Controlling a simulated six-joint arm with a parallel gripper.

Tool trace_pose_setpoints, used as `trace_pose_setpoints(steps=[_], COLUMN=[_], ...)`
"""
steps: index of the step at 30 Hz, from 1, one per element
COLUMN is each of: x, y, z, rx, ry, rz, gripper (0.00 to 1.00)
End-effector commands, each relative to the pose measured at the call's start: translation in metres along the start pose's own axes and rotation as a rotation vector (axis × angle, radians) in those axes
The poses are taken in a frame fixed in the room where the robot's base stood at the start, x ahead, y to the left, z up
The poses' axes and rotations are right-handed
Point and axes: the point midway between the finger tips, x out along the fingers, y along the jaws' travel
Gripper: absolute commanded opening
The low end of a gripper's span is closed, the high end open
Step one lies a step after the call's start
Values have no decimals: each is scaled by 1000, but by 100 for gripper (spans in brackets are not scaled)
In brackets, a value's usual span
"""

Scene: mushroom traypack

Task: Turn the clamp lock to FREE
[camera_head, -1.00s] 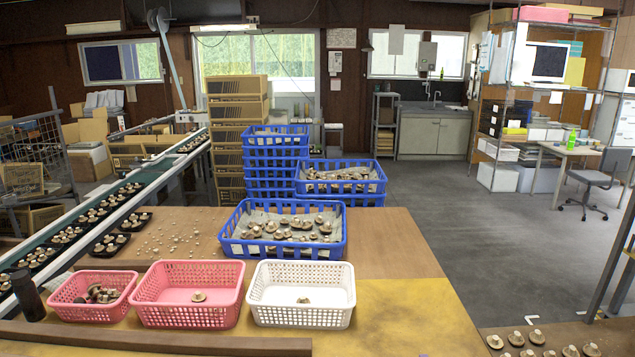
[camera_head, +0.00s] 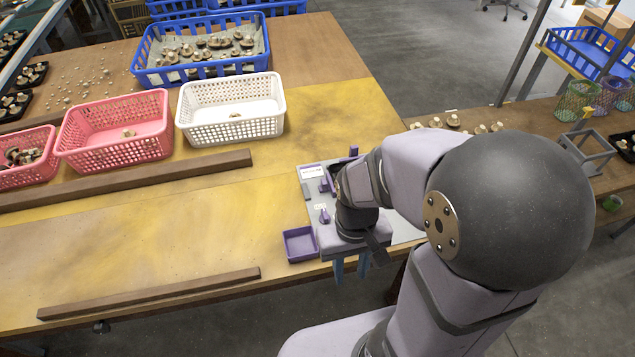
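A grey fixture board (camera_head: 306,205) lies at the table's front right edge. Small purple parts stand on it: one at its left middle (camera_head: 324,216), one above that (camera_head: 325,186) and an upright one at the back (camera_head: 353,151). I cannot tell which is the clamp lock, and the white labels are too small to read. My gripper (camera_head: 350,270) hangs over the front of the board, with two bluish fingers pointing down, apart and with nothing seen between them. My wrist and arm hide much of the board's middle and right.
A purple tray (camera_head: 300,245) sits left of the board. Wooden bars (camera_head: 140,178) and (camera_head: 150,292) lie on the table, with free room between. Pink baskets (camera_head: 115,130), a white basket (camera_head: 230,111) and a blue crate (camera_head: 200,43) stand behind. A side bench (camera_head: 480,115) holds mushrooms.

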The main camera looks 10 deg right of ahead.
Motion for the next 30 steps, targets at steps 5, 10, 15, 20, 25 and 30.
trace_pose_setpoints(steps=[5,10,15,20,25,30], x=[40,64,64,37,15,15], y=[2,4,6,7,8,8], z=[-18,-84,-155,-209,-235,-231], rx=[8,14,13,9,4,-3], ry=[-100,-96,-28,69,124,106], rz=[-2,-3,-3,-1,0,-1], gripper=[30,30,30,30,30,30])
